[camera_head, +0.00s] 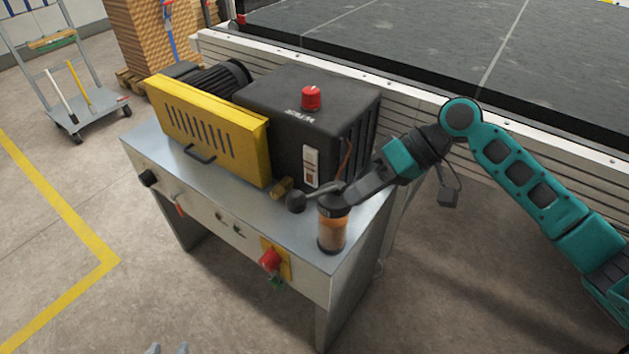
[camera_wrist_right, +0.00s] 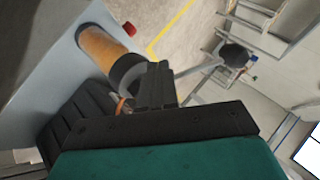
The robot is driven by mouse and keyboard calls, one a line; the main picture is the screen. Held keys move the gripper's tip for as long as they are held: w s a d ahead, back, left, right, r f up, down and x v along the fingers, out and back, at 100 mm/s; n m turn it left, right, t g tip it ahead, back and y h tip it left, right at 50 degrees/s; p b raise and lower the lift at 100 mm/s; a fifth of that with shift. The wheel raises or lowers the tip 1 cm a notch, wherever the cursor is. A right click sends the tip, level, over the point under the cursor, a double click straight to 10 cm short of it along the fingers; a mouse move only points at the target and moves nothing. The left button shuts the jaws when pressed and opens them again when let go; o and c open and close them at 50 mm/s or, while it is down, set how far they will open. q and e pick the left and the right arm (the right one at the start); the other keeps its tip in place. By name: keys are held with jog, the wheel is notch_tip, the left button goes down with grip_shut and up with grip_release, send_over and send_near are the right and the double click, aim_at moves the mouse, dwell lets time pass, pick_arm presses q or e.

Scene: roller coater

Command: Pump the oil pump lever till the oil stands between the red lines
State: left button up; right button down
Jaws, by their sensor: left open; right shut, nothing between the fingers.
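The oil pump is an amber cylinder (camera_head: 332,232) with a dark cap at the right front of the machine table. It also shows in the right wrist view (camera_wrist_right: 103,47). Its lever, a thin rod with a black knob (camera_head: 296,202), points left from the cap; the knob shows in the right wrist view (camera_wrist_right: 235,54). My right gripper (camera_head: 345,192) is shut and empty, right at the cap and rod; I cannot tell whether it touches them. A white gauge plate (camera_head: 312,167) is on the black housing; its oil level and lines are too small to read. My left gripper (camera_head: 168,349) is open at the bottom edge, away from the pump.
A yellow guard (camera_head: 210,130) and black housing (camera_head: 310,108) with a red button (camera_head: 311,97) stand behind the lever. A red switch (camera_head: 269,260) is on the table's front.

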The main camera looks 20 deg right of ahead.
jog(key=d+r+n+g+y, duration=0.1)
jog(key=d+r, duration=0.3)
jog(key=r, duration=0.9)
jog(key=shift+s+r+g+y, duration=0.2)
jog(key=shift+g+y, duration=0.3)
jog(key=shift+g, duration=0.1)
jog(key=shift+f, duration=0.1)
jog(key=x, duration=1.3)
jog(key=shift+a+f, duration=0.25)
jog(key=shift+a, duration=0.1)
